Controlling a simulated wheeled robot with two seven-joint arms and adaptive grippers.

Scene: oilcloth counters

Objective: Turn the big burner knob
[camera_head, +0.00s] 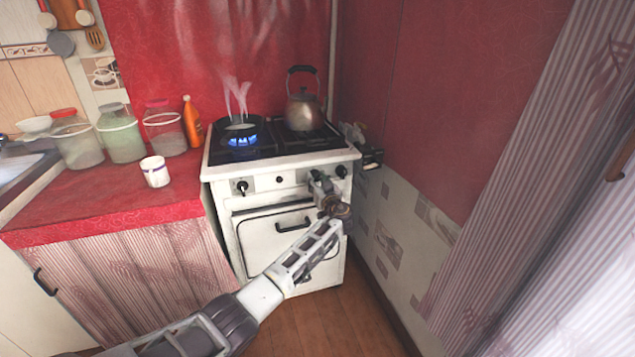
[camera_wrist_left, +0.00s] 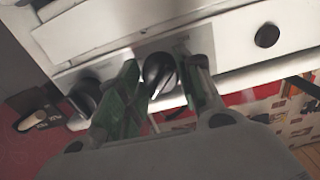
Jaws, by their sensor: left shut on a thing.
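The white stove (camera_head: 279,233) stands in the corner with its knobs along the front panel. My left gripper (camera_head: 321,186) is at the right part of that panel and hides the knob there in the head view. In the left wrist view a black knob (camera_wrist_left: 160,73) sits between the two fingers of the left gripper (camera_wrist_left: 163,92), which is shut on it. Another black knob (camera_wrist_left: 85,97) is left of the fingers there. In the head view, other knobs show at the panel's left (camera_head: 242,186) and far right (camera_head: 341,171). My right gripper is not in view.
A blue flame (camera_head: 242,140) burns under a steaming pan (camera_head: 240,129) at the left burner. A kettle (camera_head: 303,109) stands on the right of the stove top. A white cup (camera_head: 155,172) and several containers stand on the red counter (camera_head: 90,200). The wall is close on the right.

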